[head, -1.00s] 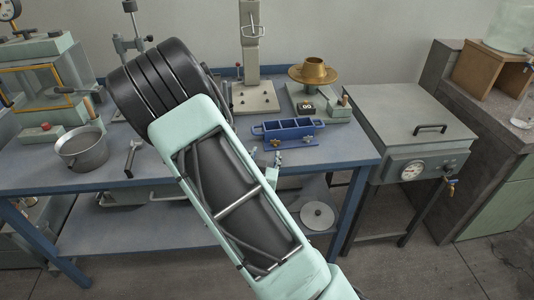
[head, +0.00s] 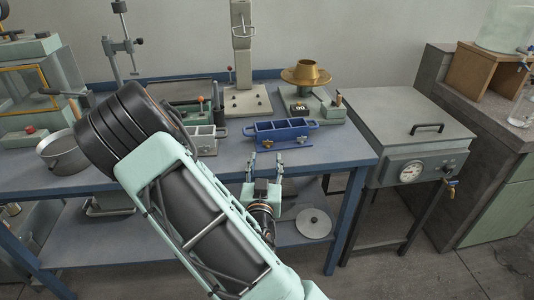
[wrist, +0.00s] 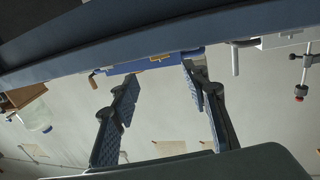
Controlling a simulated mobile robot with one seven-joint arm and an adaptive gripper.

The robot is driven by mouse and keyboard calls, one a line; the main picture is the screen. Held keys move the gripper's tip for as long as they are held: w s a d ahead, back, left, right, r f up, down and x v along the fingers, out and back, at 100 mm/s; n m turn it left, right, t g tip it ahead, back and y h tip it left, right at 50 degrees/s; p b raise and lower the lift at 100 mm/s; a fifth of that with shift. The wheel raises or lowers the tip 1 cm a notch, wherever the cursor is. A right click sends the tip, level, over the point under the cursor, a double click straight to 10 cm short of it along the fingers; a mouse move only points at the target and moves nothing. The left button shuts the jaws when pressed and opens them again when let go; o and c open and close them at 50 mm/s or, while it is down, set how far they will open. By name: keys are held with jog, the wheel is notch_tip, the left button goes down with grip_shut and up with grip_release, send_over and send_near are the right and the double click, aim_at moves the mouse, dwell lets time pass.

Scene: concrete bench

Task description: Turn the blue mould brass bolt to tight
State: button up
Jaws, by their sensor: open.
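The blue mould (head: 282,131) is a rectangular box with several compartments on the bench, near its front edge. In the wrist view the mould (wrist: 150,65) shows between and beyond the two spread fingers (wrist: 161,74). A small brass piece (wrist: 160,57) shows on it there, partly cut off by the bench edge.
A grey mould (head: 203,138) stands just left of the blue one. Behind are a brass funnel-shaped bowl (head: 306,74) on a scale and a tall stand (head: 243,60). A steel pan (head: 62,150) is at left. A lidded grey box with gauge (head: 415,135) is right.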

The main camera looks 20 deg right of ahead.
aim_at(268, 142)
jog(key=shift+f+b+x, duration=0.25)
jog(key=shift+b+x, duration=0.85)
jog(key=shift+b, duration=1.2)
jog(key=x, duration=0.5)
jog(key=shift+w+d+r, duration=0.1)
jog(key=shift+w+r, duration=0.15)
jog(key=shift+r, duration=0.05)
grip_shut()
jog(key=shift+w+r+m+g+h, duration=0.1)
jog(key=shift+m+g+h, duration=0.35)
jog(key=shift+h, duration=0.2)
jog(key=shift+w+r+m+g+h, duration=0.1)
jog(key=shift+m+g+h, duration=0.25)
jog(key=shift+m+h, duration=0.25)
jog(key=shift+a+m+g+h, duration=0.25)
jog(key=shift+g+h, duration=0.05)
jog(key=shift+h, duration=0.15)
jog(key=shift+f, duration=0.1)
